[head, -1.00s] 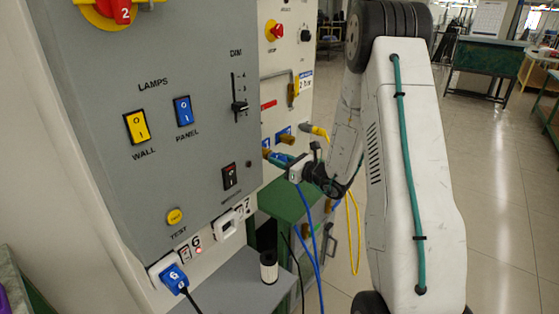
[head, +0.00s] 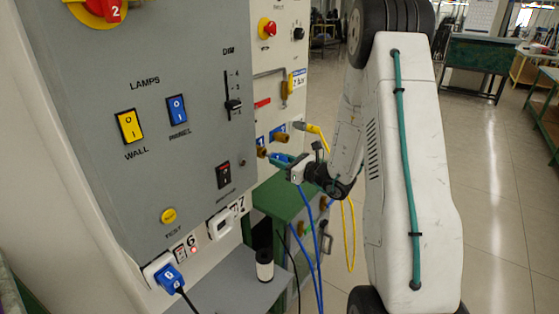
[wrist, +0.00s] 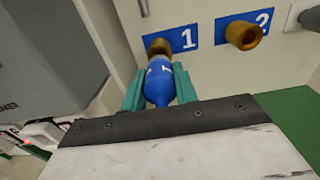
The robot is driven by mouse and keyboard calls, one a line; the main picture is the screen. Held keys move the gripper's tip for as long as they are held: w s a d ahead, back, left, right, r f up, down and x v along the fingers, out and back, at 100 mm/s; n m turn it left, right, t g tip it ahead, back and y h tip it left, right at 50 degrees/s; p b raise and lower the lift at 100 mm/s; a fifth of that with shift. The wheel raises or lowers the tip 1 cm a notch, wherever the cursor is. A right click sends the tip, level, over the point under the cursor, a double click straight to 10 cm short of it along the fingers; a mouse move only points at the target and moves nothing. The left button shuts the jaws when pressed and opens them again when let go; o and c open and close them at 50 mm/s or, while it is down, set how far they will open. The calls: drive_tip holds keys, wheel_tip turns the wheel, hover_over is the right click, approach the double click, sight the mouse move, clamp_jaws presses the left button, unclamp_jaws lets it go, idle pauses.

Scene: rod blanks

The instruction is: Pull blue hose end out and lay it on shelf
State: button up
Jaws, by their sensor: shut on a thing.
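The blue hose end (wrist: 160,82) is between the teal fingers of my gripper (wrist: 160,88), which is shut on it. It lines up with the brass port under the blue "1" plate (wrist: 182,38); brass (wrist: 158,47) shows just beyond its tip. I cannot tell whether the two are joined or slightly apart. In the head view my gripper (head: 290,165) holds the hose end (head: 277,159) in front of the panel, close to the brass port (head: 262,152). The blue hose (head: 312,245) hangs below. A grey shelf (head: 225,285) juts out below the panel.
A black-and-white cylinder (head: 265,265) stands on the grey shelf's right part. A yellow hose (head: 350,235) hangs right of the blue one. A green surface (head: 275,197) lies below the ports.

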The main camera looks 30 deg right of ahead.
drive_tip(key=shift+v, duration=1.1)
drive_tip(key=shift+v, duration=2.95)
